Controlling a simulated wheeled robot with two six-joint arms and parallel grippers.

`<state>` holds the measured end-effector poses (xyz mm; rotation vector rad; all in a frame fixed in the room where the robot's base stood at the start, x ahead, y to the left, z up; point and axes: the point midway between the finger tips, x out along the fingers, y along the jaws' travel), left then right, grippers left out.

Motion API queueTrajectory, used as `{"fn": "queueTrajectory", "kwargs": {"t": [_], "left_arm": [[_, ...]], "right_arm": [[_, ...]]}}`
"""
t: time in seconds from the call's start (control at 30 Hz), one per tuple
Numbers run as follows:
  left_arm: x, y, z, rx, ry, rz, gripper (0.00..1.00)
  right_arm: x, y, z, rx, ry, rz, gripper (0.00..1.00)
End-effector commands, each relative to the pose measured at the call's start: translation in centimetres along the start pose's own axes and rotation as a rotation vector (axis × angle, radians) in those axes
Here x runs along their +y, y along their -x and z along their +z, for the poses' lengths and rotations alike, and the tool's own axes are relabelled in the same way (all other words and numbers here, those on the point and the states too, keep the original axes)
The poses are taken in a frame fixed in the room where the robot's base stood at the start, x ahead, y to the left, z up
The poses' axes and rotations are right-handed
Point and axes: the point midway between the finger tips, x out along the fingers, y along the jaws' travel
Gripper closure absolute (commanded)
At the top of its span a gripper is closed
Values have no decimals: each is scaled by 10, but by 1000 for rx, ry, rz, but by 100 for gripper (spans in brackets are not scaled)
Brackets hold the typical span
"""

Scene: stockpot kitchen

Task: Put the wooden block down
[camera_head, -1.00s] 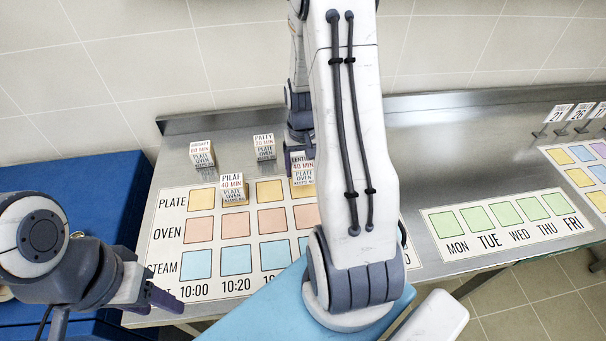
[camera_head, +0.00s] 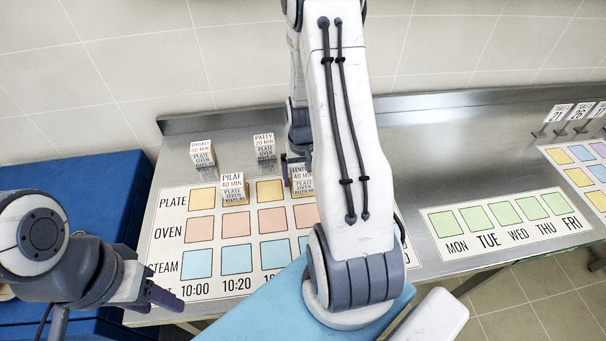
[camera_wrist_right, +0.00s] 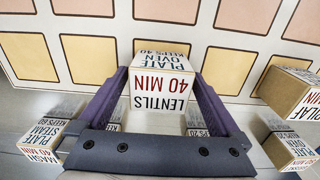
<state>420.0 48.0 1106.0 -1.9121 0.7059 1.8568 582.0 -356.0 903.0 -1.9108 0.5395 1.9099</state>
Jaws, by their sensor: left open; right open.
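The wooden block labelled LENTILS (camera_head: 302,182) is in the PLATE row of the printed chart (camera_head: 152,240), at a yellow square right of the 10:40 column, partly hidden by my right arm in the head view. In the right wrist view the LENTILS block (camera_wrist_right: 165,88) stands between the two fingers of my right gripper (camera_wrist_right: 160,100). My left gripper (camera_head: 112,306) is open and empty near the table's front left edge, away from the blocks.
The PILAF block (camera_head: 234,190) is in the PLATE row to the left. A block labelled PATTY (camera_head: 265,147) and another block (camera_head: 202,155) stand behind the chart. The weekday strip (camera_head: 508,226) lies to the right. Bare steel (camera_head: 460,150) is free behind that strip.

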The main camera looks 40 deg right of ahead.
Motion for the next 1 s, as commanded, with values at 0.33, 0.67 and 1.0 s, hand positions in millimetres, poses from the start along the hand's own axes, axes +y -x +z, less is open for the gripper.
{"fn": "queueTrajectory", "kwargs": {"t": [0.33, 0.67, 1.0], "left_arm": [[0, -4, 0, 0, 0, 0, 50], [-1, -9, 0, 0, 0, 0, 50], [-1, -10, 0, 0, 0, 0, 50]], "right_arm": [[0, 44, -2, 9, 0, 0, 0], [0, 108, -1, 5, 0, 0, 0], [-1, 124, 0, 0, 2, 0, 0]]}}
